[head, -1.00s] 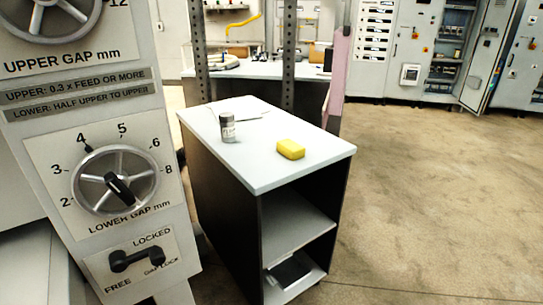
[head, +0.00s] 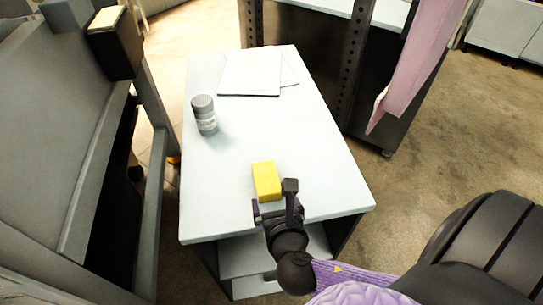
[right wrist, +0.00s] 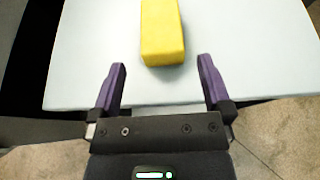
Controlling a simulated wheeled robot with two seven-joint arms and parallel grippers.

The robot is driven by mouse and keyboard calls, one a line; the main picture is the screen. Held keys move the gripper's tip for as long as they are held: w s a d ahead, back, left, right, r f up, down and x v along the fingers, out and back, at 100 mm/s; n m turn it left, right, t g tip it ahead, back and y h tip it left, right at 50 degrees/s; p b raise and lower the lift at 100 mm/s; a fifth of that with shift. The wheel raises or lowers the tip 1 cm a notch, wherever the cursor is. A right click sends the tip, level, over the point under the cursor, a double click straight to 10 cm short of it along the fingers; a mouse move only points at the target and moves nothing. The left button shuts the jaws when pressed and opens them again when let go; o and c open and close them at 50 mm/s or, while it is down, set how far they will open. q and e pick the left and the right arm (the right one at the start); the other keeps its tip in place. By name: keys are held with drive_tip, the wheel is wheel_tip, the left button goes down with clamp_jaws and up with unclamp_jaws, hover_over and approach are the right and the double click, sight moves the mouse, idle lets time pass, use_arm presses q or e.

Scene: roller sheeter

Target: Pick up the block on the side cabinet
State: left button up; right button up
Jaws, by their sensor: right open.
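The yellow block (head: 266,181) lies on the white top of the side cabinet (head: 225,185), near its front edge. My right gripper (head: 273,205) is open at the cabinet's front edge, just short of the block. In the right wrist view the block (right wrist: 162,35) is ahead of the two purple fingers of the gripper (right wrist: 161,85), roughly centred between them and apart from both. Nothing is between the fingers. My left gripper is not in view.
A grey-lidded jar (head: 205,115) stands on the cabinet top left of and behind the block. Papers (head: 250,74) lie at the back. A grey machine (head: 60,150) stands at the left, and a pink cloth (head: 415,60) hangs at the upper right.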

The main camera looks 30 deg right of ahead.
sight(267, 188)
drive_tip(key=b+x, duration=0.3)
drive_tip(key=x, duration=0.6)
drive_tip(key=shift+w+f+b, duration=0.25)
drive_tip(key=shift+f+b, duration=0.05)
drive_tip(key=shift+w, duration=0.1)
drive_tip(key=shift+r, duration=0.1)
drive_tip(key=shift+c, duration=0.4)
drive_tip(key=c, duration=1.2)
